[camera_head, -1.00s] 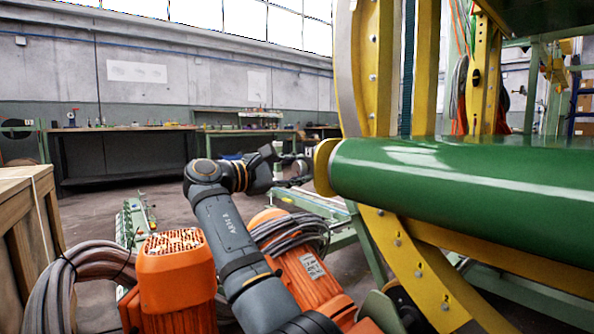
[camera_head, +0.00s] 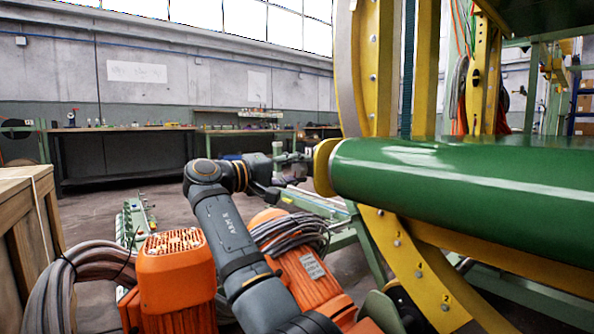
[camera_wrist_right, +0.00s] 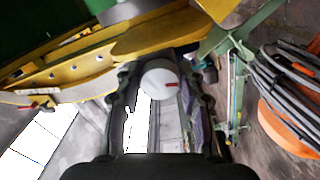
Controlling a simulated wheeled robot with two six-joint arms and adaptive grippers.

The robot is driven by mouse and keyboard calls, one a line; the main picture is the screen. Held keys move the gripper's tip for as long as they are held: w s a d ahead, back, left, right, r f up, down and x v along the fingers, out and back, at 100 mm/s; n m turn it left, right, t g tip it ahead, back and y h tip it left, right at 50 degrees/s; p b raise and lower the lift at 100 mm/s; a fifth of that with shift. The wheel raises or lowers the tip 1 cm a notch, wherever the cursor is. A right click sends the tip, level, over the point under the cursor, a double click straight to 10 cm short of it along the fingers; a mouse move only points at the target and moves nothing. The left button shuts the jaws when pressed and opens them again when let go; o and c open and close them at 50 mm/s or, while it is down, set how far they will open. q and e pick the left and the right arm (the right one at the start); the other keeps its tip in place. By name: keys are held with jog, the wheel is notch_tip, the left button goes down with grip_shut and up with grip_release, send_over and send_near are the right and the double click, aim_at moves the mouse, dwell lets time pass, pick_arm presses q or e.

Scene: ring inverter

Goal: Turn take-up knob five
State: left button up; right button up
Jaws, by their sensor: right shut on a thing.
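In the right wrist view, a round pale grey knob (camera_wrist_right: 157,80) with a short red mark sits between the two dark fingers of my right gripper (camera_wrist_right: 160,72). The fingers are shut on its sides. The red mark points to the right in that view. In the head view, my right gripper (camera_head: 287,171) is at the left end of the green roller (camera_head: 450,185), beside its yellow end flange (camera_head: 323,167). The knob is hard to make out there, and I cannot read a number on it. My left gripper is not in view.
A yellow curved frame (camera_head: 372,70) rises behind the roller. Orange motors (camera_head: 176,266) and looped grey cables (camera_head: 290,233) lie close below my right arm. A wooden crate (camera_head: 22,215) stands at left. Workbenches (camera_head: 125,130) line the far wall.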

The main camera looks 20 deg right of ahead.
jog(key=m, duration=0.7)
jog(key=shift+f, duration=0.1)
jog(key=m, duration=0.8)
jog(key=shift+m, duration=0.3)
jog(key=m, duration=0.9)
jog(key=shift+m, duration=0.5)
jog(key=o, duration=1.2)
